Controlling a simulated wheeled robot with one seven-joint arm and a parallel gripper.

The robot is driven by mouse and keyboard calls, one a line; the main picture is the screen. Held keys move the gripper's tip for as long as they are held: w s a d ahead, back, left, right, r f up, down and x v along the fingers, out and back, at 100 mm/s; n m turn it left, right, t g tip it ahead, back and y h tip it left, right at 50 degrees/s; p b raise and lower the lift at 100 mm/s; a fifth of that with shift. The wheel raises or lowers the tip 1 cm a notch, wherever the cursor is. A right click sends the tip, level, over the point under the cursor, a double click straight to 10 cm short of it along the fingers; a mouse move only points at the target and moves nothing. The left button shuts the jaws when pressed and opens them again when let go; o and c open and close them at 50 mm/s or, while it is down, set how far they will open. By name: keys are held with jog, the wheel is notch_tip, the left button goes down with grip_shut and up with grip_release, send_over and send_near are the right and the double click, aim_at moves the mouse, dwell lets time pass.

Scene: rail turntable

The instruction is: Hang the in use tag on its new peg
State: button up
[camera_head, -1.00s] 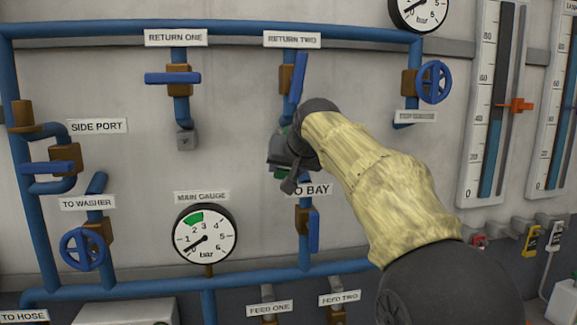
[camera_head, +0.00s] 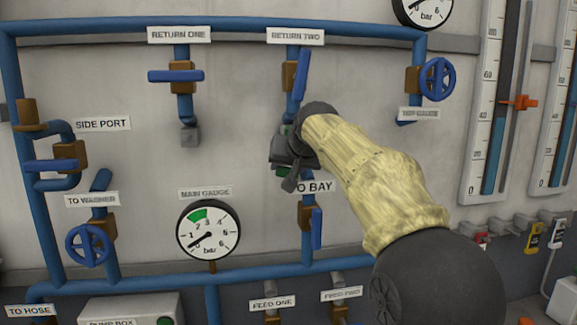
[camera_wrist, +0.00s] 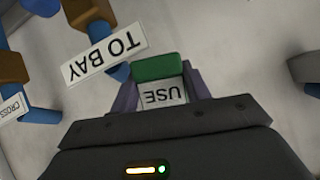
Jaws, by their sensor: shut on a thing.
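My gripper (camera_head: 285,150) is at the wall pipes, below the RETURN TWO label (camera_head: 295,37) and above the TO BAY label (camera_head: 314,187). In the wrist view, my gripper (camera_wrist: 160,82) is shut on the in use tag (camera_wrist: 162,95), a white plate with a green top edge and the upside-down word USE. The rest of its text is hidden by the gripper. In the head view only small bits of green show by the jaws. A small grey block (camera_head: 190,136) sits under the RETURN ONE valve. I cannot tell which peg is the new one.
Blue pipes with brown valves and blue handles line the wall. The TO BAY valve (camera_head: 310,217) is just below my gripper. The main gauge (camera_head: 208,230) is lower left. Several hooks with coloured tags (camera_head: 534,237) are at the right. Bare wall lies left of my gripper.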

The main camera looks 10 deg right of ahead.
jog(key=o, duration=1)
jog(key=shift+s, duration=0.1)
jog(key=b+v, duration=0.2)
jog(key=v, duration=1.5)
jog(key=shift+r+b, duration=0.1)
jog(key=shift+b, duration=0.3)
